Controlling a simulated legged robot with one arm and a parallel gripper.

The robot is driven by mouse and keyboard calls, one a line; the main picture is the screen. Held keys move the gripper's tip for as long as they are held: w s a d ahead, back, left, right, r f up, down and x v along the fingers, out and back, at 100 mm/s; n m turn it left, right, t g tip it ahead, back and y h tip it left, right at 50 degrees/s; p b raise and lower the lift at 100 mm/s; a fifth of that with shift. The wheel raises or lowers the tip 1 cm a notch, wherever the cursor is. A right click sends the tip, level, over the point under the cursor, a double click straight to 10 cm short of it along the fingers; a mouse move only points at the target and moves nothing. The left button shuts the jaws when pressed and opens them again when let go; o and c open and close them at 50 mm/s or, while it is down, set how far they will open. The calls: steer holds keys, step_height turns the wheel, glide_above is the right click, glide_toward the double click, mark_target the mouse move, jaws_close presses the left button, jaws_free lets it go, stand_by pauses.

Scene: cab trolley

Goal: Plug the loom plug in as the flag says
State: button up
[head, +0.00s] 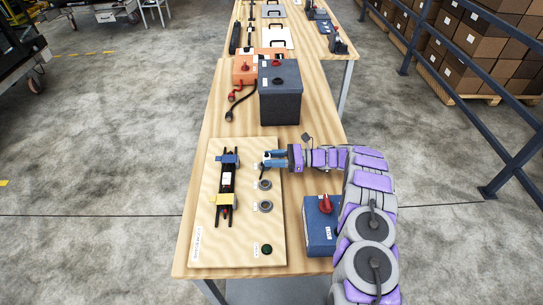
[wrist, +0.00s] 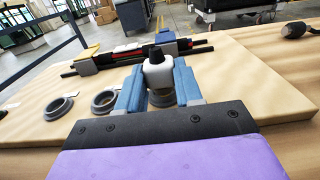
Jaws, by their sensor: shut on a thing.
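My gripper (head: 268,160) is over the right part of a pale wooden board (head: 206,180). In the wrist view its blue fingers (wrist: 158,90) are shut on a white plug with a black top (wrist: 157,72). The plug stands roughly upright above or at a grey ring socket (wrist: 162,100); I cannot tell whether it is seated. Two more ring sockets, one nearer (head: 264,184) and one nearest (head: 265,206), are empty. The dark loom (head: 232,183) lies along the board under a blue clip (head: 228,158) and a yellow clip (head: 224,198). No flag wording is readable.
A green button (head: 266,249) is at the board's near end. A blue box with a red knob (head: 320,232) stands right of the board, close to my arm. A dark battery-like box (head: 280,95) and an orange box (head: 243,72) stand behind.

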steer(key=shift+a+f, duration=0.25)
steer(key=shift+a, duration=0.5)
steer(key=shift+d, duration=0.55)
steer(key=shift+a, duration=0.5)
steer(key=shift+d, duration=0.35)
steer(key=shift+s+a, duration=0.1)
steer(key=shift+a, duration=0.05)
stand_by(0.4)
steer(key=shift+f, duration=0.2)
